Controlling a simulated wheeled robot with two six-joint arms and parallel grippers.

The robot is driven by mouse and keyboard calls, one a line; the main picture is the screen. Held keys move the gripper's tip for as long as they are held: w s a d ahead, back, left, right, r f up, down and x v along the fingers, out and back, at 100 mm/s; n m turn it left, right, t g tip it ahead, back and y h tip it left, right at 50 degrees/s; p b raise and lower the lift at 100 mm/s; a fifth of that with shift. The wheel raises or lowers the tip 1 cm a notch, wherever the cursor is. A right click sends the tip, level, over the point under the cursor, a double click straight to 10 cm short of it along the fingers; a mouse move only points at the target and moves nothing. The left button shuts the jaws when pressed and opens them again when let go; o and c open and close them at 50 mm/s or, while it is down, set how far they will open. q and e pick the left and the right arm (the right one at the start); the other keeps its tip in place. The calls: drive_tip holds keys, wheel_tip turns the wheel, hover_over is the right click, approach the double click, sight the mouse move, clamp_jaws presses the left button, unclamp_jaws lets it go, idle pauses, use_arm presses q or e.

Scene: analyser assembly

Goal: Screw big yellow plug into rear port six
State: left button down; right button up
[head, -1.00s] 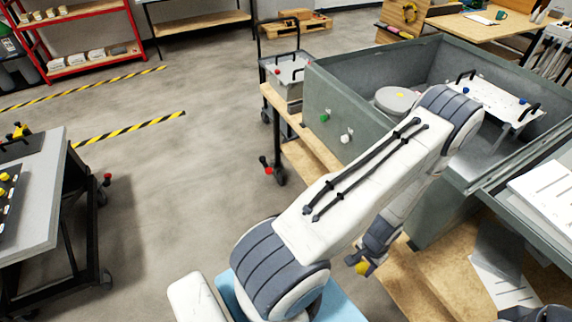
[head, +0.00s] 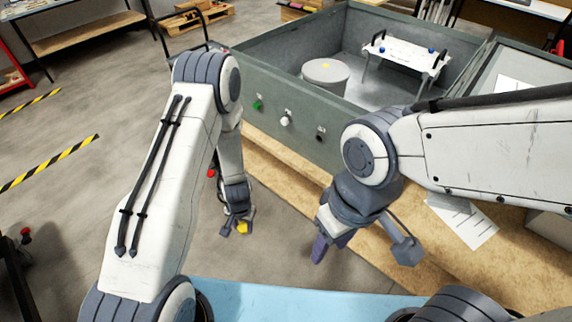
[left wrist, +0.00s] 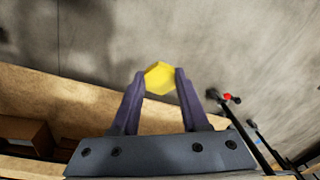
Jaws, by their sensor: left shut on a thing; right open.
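The yellow plug (head: 244,228) has a hexagonal head (left wrist: 159,78) in the left wrist view. My left gripper (head: 236,229) is shut on it, with the plug between the fingertips, in front of the wooden bench edge. The grey-green box's near wall carries a green plug (head: 258,105), a white plug (head: 286,121) and a dark round port (head: 320,134) in a row. I cannot read which port is six. The held plug is apart from this wall. My right gripper (head: 331,247) is open and empty, pointing down right of the left one.
The box (head: 250,80) holds a grey round drum (head: 326,76) and a white stand (head: 405,56). The wooden bench edge (head: 290,185) runs below its wall. Papers (head: 462,222) lie at the right. A trolley (head: 185,40) stands behind the left arm.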

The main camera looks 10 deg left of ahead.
use_arm(q)
drive_tip(key=w+r+m+t+b, duration=0.4)
drive_tip(key=w+m+t+b, duration=0.3)
drive_tip(key=w+b, duration=0.55)
drive_tip(key=w+d+r+m+t+h+b, duration=0.25)
drive_tip(key=d+r+m+t+h, duration=0.45)
drive_tip(key=d+r+m+h, duration=0.5)
drive_tip(key=w+d+n+p, duration=0.3)
drive_tip(key=n+p, duration=0.1)
drive_tip(key=n, duration=0.8)
drive_tip(key=w+d+n+p, duration=0.3)
drive_tip(key=n+p, duration=0.1)
drive_tip(key=n, duration=0.9)
drive_tip(key=shift+d+f+n+y+p, duration=0.3)
drive_tip(key=shift+d+f, duration=0.05)
drive_tip(key=shift+f, duration=0.05)
